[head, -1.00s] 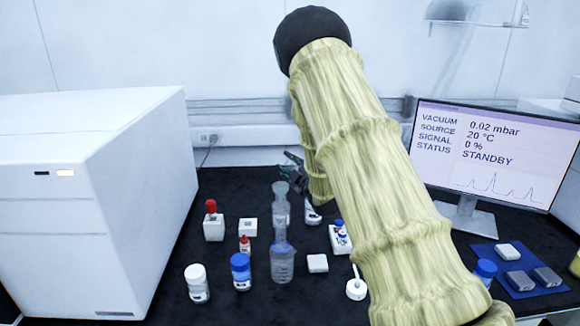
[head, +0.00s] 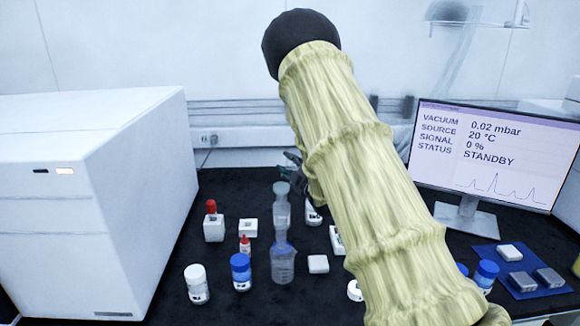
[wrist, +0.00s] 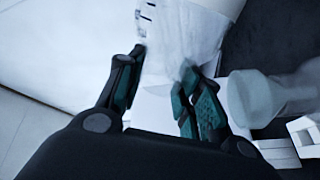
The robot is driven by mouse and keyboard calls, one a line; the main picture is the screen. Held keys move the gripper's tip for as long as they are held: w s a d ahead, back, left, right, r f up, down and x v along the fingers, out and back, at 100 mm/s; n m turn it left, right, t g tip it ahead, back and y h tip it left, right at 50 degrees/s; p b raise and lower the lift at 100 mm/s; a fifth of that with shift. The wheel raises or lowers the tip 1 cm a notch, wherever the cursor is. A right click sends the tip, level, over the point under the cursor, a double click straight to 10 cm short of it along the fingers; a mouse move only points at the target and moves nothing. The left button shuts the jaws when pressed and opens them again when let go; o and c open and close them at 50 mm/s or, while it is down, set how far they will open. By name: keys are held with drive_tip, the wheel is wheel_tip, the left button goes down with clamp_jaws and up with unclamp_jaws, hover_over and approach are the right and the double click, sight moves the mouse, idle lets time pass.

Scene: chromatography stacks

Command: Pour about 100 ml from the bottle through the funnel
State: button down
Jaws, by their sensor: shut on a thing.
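My gripper (wrist: 162,88) is shut on a pale, see-through bottle (wrist: 185,38) with dark marks; the bottle runs out of the top of the wrist view. In the head view my arm hides most of the gripper, and I cannot tell the held bottle there. A pale, frosted funnel-like piece (wrist: 265,95) is right of the gripper in the wrist view, apart from it. In the head view, a clear glass column with a pale round top (head: 282,205) lines up with a clear graduated vessel (head: 283,263) in front; I cannot tell whether they join.
A large white instrument (head: 90,200) fills the left. White-capped (head: 197,284) and blue-capped (head: 241,272) jars, a red-topped item (head: 213,222) and white blocks (head: 318,264) stand on the dark bench. A monitor (head: 490,155) and blue mat (head: 515,265) are at right.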

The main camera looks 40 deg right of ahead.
drive_tip(key=shift+a+f+n+b, duration=0.2)
drive_tip(key=shift+n+b, duration=0.85)
drive_tip(key=shift+n, duration=0.15)
drive_tip(key=shift+a+n+y+b, duration=0.15)
drive_tip(key=shift+n+y+b, duration=0.15)
drive_tip(key=shift+n+b, duration=0.7)
idle(0.6)
drive_tip(key=shift+a+n+b, duration=0.1)
drive_tip(key=shift+n+b, duration=0.5)
drive_tip(key=shift+b, duration=0.35)
idle(4.2)
